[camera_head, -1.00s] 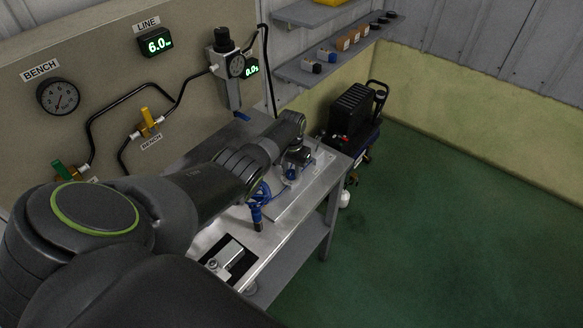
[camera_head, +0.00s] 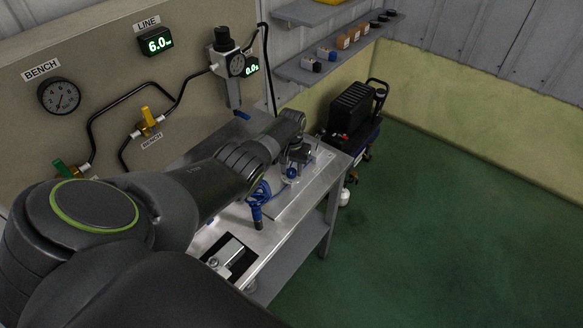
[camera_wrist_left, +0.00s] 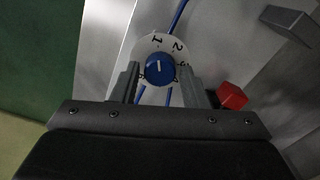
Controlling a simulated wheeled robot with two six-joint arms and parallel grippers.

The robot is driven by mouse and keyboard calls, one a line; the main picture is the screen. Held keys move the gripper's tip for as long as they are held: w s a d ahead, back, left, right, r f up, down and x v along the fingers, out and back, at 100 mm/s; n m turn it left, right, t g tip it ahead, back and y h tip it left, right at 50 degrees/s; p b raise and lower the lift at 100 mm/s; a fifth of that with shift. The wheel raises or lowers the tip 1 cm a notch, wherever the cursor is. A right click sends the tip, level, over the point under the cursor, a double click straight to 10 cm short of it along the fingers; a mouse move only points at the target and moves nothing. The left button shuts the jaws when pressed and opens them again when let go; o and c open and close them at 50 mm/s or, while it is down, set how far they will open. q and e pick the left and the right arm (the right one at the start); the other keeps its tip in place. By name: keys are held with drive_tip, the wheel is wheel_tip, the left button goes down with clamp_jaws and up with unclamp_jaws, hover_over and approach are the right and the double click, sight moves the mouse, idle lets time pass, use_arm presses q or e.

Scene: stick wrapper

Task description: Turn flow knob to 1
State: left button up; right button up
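The flow knob (camera_wrist_left: 160,68) is round and blue with a white pointer line, on a pale dial plate (camera_wrist_left: 143,47) marked with numbers. Its line points up in the left wrist view, close to the direction of the 1; the 2 is to the right. My left gripper (camera_wrist_left: 159,73) has one finger on each side of the knob, with small gaps seeming to show. In the head view the knob (camera_head: 292,172) is small, at the bench's far end, below my left gripper (camera_head: 297,160). My right gripper is not in view.
A red block-shaped part (camera_wrist_left: 232,96) lies right of the fingers. A blue-handled tool (camera_head: 257,213) stands on the metal bench (camera_head: 290,222). The back panel (camera_head: 200,55) carries gauges, valves and displays reading 6.0 and about 0.0. A black machine (camera_head: 350,108) stands beyond the bench.

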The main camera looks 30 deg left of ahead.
sight(291, 170)
use_arm(q)
drive_tip(key=shift+o, duration=1)
drive_tip(key=shift+r, duration=0.1)
drive_tip(key=shift+r, duration=0.3)
wheel_tip(291, 170, up, 6)
drive_tip(key=shift+f+p, duration=0.2)
drive_tip(key=shift+p, duration=0.45)
wheel_tip(291, 170, up, 11)
drive_tip(key=b, duration=0.2)
